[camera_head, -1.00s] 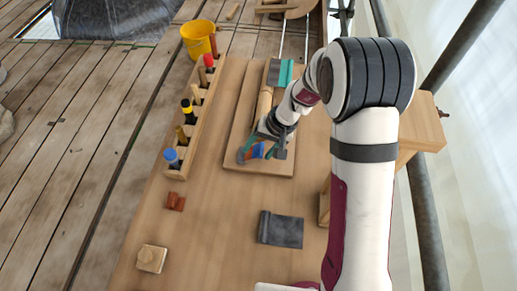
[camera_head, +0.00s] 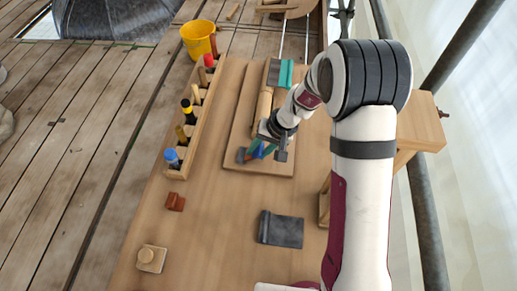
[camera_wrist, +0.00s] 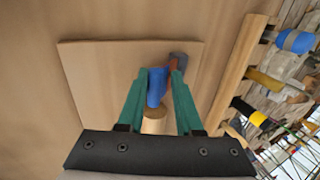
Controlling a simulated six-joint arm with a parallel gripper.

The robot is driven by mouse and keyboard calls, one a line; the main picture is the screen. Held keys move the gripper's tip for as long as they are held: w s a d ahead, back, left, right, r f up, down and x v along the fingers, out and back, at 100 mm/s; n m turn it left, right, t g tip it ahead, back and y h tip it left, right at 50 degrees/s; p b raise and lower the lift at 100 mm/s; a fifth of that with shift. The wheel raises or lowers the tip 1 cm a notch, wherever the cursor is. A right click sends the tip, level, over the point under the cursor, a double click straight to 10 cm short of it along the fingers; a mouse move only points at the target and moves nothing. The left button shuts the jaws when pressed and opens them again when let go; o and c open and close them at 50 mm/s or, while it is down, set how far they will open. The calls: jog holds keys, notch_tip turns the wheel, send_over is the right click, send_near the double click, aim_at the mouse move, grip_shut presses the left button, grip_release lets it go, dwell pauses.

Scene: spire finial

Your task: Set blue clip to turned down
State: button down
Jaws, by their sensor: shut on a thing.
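The blue clip (camera_wrist: 155,88) sits at the near end of a wooden board (camera_head: 232,155), beside the end of a round wooden rod (camera_wrist: 153,122). It also shows as a small patch of blue in the head view (camera_head: 258,152). My gripper (camera_wrist: 159,75) has its green fingers on either side of the clip and is shut on it. In the head view my gripper (camera_head: 260,152) is low over the board's near end. The fingers and wrist partly hide the clip there, and its exact tilt is hard to tell.
A grey cylindrical end piece (camera_wrist: 178,59) is close by the fingertips. A wooden rack (camera_head: 199,110) with several coloured-top tools runs along the left. A dark grey plate (camera_head: 281,229), a red-brown block (camera_head: 175,202) and a wooden knob piece (camera_head: 151,259) lie nearer, with clear table between.

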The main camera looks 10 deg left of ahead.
jog(key=shift+d+f+y, duration=0.4)
jog(key=shift+f+y, duration=0.2)
jog(key=shift+y, duration=0.5)
jog(key=shift+s, duration=0.1)
jog(key=c, duration=0.5)
grip_release()
jog(key=shift+c, duration=0.2)
jog(key=shift+r, duration=0.1)
